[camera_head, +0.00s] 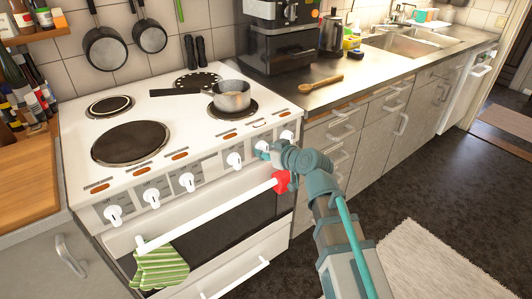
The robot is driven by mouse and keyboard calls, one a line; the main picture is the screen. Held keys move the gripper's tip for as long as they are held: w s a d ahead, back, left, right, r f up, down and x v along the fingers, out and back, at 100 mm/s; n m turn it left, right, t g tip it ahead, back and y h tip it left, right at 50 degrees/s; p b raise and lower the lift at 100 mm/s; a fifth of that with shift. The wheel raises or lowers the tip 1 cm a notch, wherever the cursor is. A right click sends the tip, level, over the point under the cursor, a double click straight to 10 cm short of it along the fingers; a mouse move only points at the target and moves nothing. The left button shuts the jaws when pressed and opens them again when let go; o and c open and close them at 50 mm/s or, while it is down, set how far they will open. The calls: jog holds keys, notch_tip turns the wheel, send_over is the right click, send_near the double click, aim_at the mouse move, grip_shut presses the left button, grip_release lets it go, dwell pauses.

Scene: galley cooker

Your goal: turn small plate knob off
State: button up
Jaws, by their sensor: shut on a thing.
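The white cooker (75,150) has a row of white knobs along its front panel. My gripper (263,151) is at the right part of this row, shut on a knob that it mostly hides. To its left is a free knob (234,160), and to its right is the rightmost knob (287,136). The held knob's pointer direction cannot be seen. A small plate (110,106) is at the back left of the hob. I cannot tell from the markings which plate the held knob serves.
A saucepan (232,98) stands on the front right plate, its handle pointing left. The oven handle (210,212) runs below the knobs, with a red piece (282,181) at its right end close to my arm. A green striped cloth (160,265) hangs at its left end.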

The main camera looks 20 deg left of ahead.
dwell(0.3)
jog(key=o, duration=0.8)
jog(key=v, duration=0.7)
jog(key=shift+d, duration=0.2)
jog(key=shift+s+r, duration=0.1)
